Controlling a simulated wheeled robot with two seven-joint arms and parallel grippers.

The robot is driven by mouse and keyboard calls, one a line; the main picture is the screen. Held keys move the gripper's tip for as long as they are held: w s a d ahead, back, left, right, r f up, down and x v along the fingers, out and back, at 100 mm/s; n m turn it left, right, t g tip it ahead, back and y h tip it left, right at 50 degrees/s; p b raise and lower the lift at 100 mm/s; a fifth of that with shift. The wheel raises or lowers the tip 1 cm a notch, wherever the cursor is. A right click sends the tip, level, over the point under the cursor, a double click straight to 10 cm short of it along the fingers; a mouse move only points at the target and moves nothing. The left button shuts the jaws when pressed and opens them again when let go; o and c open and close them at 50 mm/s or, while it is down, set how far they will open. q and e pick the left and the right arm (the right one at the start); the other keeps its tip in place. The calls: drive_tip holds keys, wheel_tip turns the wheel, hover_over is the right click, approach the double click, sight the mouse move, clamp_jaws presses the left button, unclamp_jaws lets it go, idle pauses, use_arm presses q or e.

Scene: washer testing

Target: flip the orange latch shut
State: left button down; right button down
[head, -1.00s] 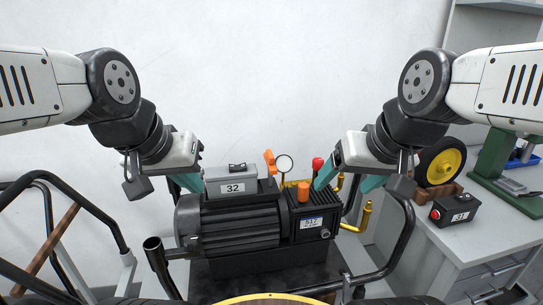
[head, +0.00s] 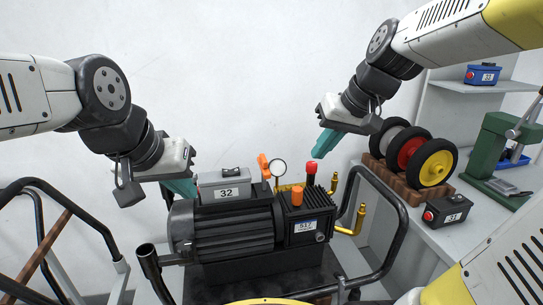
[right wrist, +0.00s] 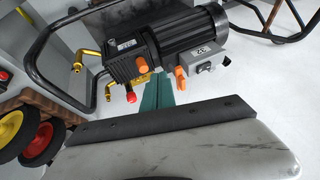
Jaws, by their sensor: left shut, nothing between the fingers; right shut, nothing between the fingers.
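The orange latch (head: 263,166) stands up on top of the dark pump motor (head: 235,228), between the grey box numbered 32 (head: 224,185) and a round gauge. It also shows in the right wrist view (right wrist: 180,79), tilted beside the grey box. My left gripper (head: 181,188) is shut and empty, at the left end of the grey box, apart from the latch. My right gripper (head: 325,144) is shut and empty, raised above and to the right of the latch. Its teal fingers (right wrist: 158,92) point toward the pump in the right wrist view.
An orange cap (head: 297,195), a red knob (head: 311,168) and brass fittings (head: 360,218) stand at the pump's right end. Black tube rails (head: 402,235) surround it. At right, a bench holds wheels (head: 437,168) and a black box numbered 31 (head: 446,208).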

drive_tip(key=w+f+n+g+y, duration=0.1)
drive_tip(key=w+f, duration=0.3)
drive_tip(key=w, duration=1.4)
drive_tip(key=shift+w+a+n+y, duration=0.15)
drive_tip(key=shift+n+y, duration=0.25)
drive_tip(key=shift+y, duration=0.4)
drive_tip(key=shift+f, duration=0.2)
drive_tip(key=w+a+f, duration=0.2)
drive_tip(key=a+f, duration=0.5)
drive_tip(key=a, duration=0.2)
drive_tip(key=shift+a+f, duration=0.15)
drive_tip(key=shift+f, duration=0.25)
